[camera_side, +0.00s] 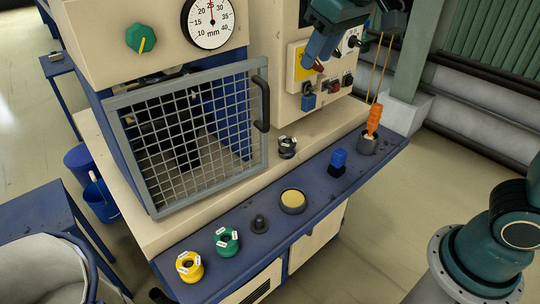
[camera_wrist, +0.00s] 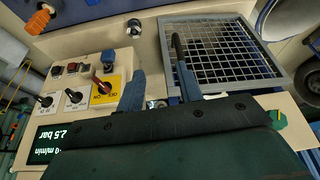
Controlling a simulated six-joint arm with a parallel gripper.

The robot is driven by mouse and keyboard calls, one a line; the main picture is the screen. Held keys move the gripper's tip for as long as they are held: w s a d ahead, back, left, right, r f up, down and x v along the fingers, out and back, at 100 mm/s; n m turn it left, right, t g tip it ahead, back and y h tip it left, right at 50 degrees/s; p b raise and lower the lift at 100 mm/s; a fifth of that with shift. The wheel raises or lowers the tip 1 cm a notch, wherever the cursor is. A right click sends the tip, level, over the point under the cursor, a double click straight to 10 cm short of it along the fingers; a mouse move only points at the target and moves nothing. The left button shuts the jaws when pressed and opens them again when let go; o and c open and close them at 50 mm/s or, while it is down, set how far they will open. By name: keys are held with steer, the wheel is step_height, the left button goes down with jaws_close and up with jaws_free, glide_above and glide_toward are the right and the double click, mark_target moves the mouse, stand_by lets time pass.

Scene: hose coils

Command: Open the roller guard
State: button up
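The roller guard (camera_side: 187,138) is a grey-framed wire mesh panel standing across the opening of the beige machine in the side view. A black bar handle (camera_side: 262,103) is on its right edge. In the wrist view the guard (camera_wrist: 225,52) is at upper right, with its handle (camera_wrist: 178,46) near the tip of my right-hand finger. My gripper (camera_wrist: 160,68) is open, its two blue fingers apart with nothing between them. In the side view my gripper (camera_side: 320,45) is high at the top, right of the handle and apart from it, in front of the control panel.
The control panel (camera_side: 300,62) with switches is close behind my gripper. A small black-and-white coil (camera_side: 287,147) sits on the ledge below the handle. The blue front shelf (camera_side: 320,178) carries yellow and green coils, a yellow button, a blue block and an orange-handled tool.

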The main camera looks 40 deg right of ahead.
steer(key=s+d+f, duration=0.2)
steer(key=s+d, duration=0.1)
steer(key=s, duration=0.5)
steer(key=s+d+f, duration=0.3)
steer(key=s+d, duration=0.1)
steer(key=s, duration=0.4)
steer(key=shift+s+d+f+m+t, duration=0.15)
steer(key=shift+s+f+m+t, duration=0.15)
steer(key=shift+s+m, duration=0.1)
steer(key=shift+w, duration=0.15)
step_height(320, 180, up, 5)
glide_above(267, 125)
steer(key=s, duration=0.5)
steer(key=shift+w+d+r+n+g, duration=0.1)
steer(key=shift+w+d+n+g, duration=0.1)
steer(key=shift+d+n+g, duration=0.2)
steer(key=x, duration=1.3)
steer(key=shift+f, duration=0.4)
